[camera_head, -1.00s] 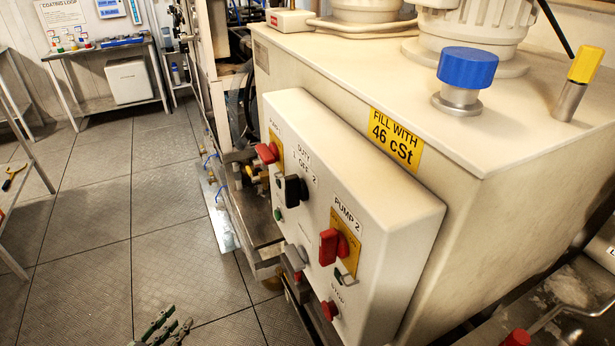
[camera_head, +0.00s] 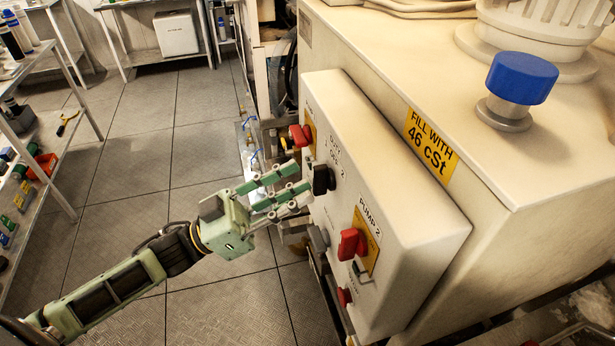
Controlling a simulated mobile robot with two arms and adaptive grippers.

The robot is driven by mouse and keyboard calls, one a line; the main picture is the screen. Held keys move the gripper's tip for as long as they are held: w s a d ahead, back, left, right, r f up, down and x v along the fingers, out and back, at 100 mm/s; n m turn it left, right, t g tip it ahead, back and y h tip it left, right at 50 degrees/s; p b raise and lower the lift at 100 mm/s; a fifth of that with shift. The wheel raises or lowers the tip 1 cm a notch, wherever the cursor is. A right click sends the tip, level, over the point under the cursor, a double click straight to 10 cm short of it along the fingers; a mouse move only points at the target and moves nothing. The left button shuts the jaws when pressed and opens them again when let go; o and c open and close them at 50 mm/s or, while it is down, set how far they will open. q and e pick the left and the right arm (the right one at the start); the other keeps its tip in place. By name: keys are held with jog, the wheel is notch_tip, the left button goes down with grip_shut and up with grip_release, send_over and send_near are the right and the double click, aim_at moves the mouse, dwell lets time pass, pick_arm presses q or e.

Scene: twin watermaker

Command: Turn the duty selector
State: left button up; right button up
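The duty selector (camera_head: 322,179) is a black knob on the front of the cream control box (camera_head: 420,235), under a label reading DUTY, OFF and 2. It sits between a red switch (camera_head: 300,136) at the upper left and the red PUMP 2 switch (camera_head: 351,243). My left gripper (camera_head: 301,187) is green and comes in from the left. Its fingers are spread apart and point at the duty selector, with the tips close to its left side. I cannot tell whether they touch it. Part of the panel behind the fingers is hidden. My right gripper is not in view.
A grey knob (camera_head: 319,238) and a red stop button (camera_head: 345,297) sit lower on the box. The cream tank (camera_head: 540,200) with a blue cap (camera_head: 522,78) stands behind. A shelf rack (camera_head: 45,150) stands at left. The tiled floor (camera_head: 150,150) between is clear.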

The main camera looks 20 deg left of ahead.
aim_at(320, 181)
pick_arm(q)
jog(key=shift+p+x, duration=0.3)
jog(key=shift+x, duration=1.05)
jog(key=shift+c, duration=0.3)
grip_shut()
